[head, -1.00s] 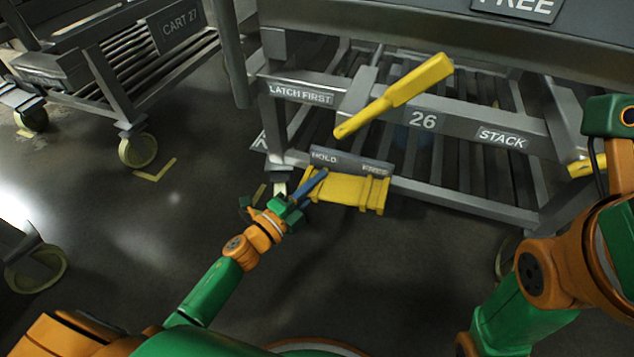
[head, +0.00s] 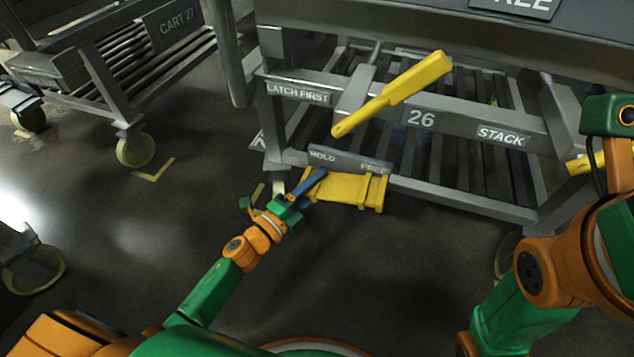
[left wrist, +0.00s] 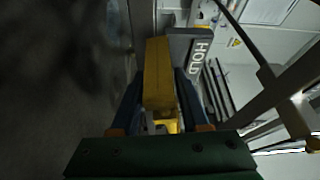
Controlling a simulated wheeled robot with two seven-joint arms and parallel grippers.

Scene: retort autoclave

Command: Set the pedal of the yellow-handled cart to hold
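The cart numbered 26 (head: 421,118) stands ahead, with a long yellow handle (head: 420,80) slanting across its front. Low on its frame a grey plate (head: 350,160) reads HOLD at its left end and FREE at its right. A yellow pedal (head: 345,190) lies just below that plate. My left gripper (head: 312,184) is at the pedal's left end, below HOLD. In the left wrist view, a yellow part (left wrist: 158,80) lies between its two blue fingers, close to both; whether they press on it I cannot tell. My right arm is at the right; its gripper is not visible.
Cart 27 (head: 175,25) stands at the back left on casters. Another caster (head: 35,270) is at the left edge. Signs on cart 26 read LATCH FIRST (head: 298,93) and STACK (head: 502,135).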

